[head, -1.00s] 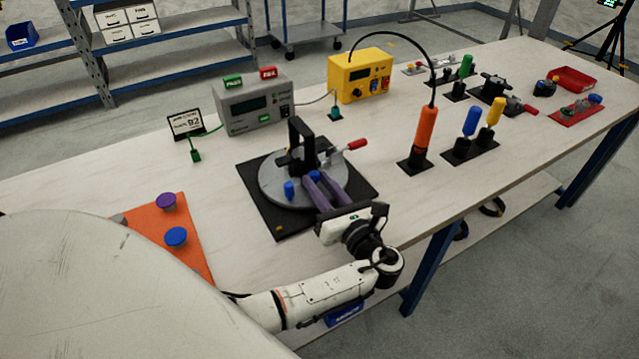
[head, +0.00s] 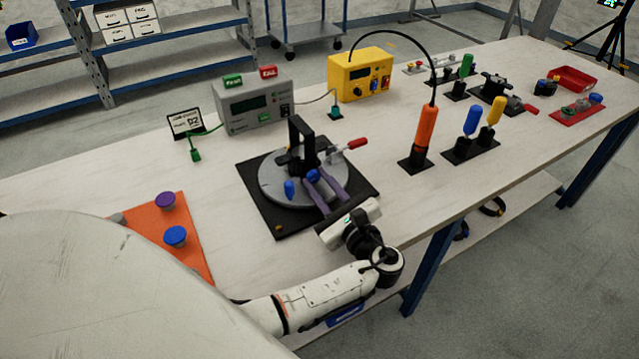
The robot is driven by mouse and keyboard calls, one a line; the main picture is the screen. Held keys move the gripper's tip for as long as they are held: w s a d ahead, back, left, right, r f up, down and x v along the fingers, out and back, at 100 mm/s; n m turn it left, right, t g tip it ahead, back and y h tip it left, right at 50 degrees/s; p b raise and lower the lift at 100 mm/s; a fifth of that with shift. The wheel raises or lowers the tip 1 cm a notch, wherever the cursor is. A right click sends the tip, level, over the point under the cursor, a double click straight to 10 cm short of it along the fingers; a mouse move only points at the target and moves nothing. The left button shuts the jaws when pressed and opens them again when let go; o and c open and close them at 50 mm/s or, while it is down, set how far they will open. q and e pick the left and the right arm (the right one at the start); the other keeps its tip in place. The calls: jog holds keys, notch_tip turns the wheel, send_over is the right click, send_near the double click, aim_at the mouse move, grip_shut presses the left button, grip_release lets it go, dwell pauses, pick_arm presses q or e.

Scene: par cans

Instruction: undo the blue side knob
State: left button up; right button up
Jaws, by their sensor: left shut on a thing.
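A black fixture (head: 301,138) with an upright arm stands on a round grey plate (head: 262,183) over a black square base (head: 262,208). A blue side knob (head: 313,175) sits low on the near side of the fixture. My left gripper (head: 316,174) reaches in from the front right, and its two purple fingers are shut on this knob, one on each side. A second blue knob (head: 289,189) stands to the left of the fingers, apart from them. The fingers partly cover the near part of the plate. My right gripper is not in view.
A red-handled clamp (head: 352,145) is close behind the fingers. An orange mat (head: 190,262) with a purple knob (head: 166,201) and a blue knob (head: 176,236) lies left. An orange screwdriver (head: 426,128) stands right. A grey meter (head: 252,104) and yellow box (head: 360,75) are behind.

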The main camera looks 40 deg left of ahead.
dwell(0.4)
pick_arm(q)
jog(key=o, duration=1.1)
